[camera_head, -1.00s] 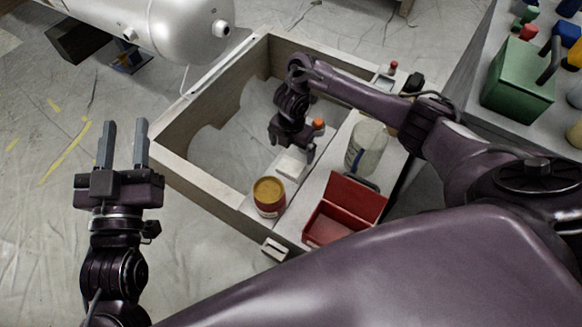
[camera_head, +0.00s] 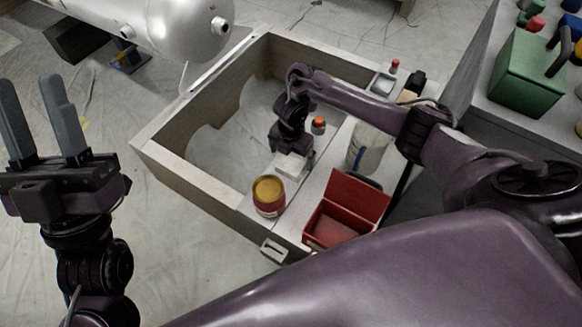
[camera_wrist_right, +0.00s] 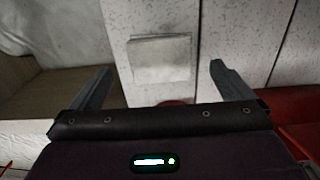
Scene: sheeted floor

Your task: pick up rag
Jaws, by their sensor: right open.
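The rag (camera_head: 292,166) is a small pale folded square. It lies on the light board along the right side of the wooden box, behind a jar. In the right wrist view the rag (camera_wrist_right: 160,58) lies flat between and ahead of the two fingers. My right gripper (camera_wrist_right: 162,85) is open and empty. In the head view my right gripper (camera_head: 290,152) is just above and behind the rag, its fingers partly hidden. My left gripper (camera_head: 48,120) is open and empty at the far left, over the floor, with both fingers pointing up.
A jar with a yellow-brown top (camera_head: 269,195) stands close in front of the rag. A red open box (camera_head: 345,210), a clear container (camera_head: 368,147) and an orange-capped item (camera_head: 318,125) are near. The wooden box wall (camera_head: 190,170) borders a mostly empty interior. A green can (camera_head: 525,75) stands at right.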

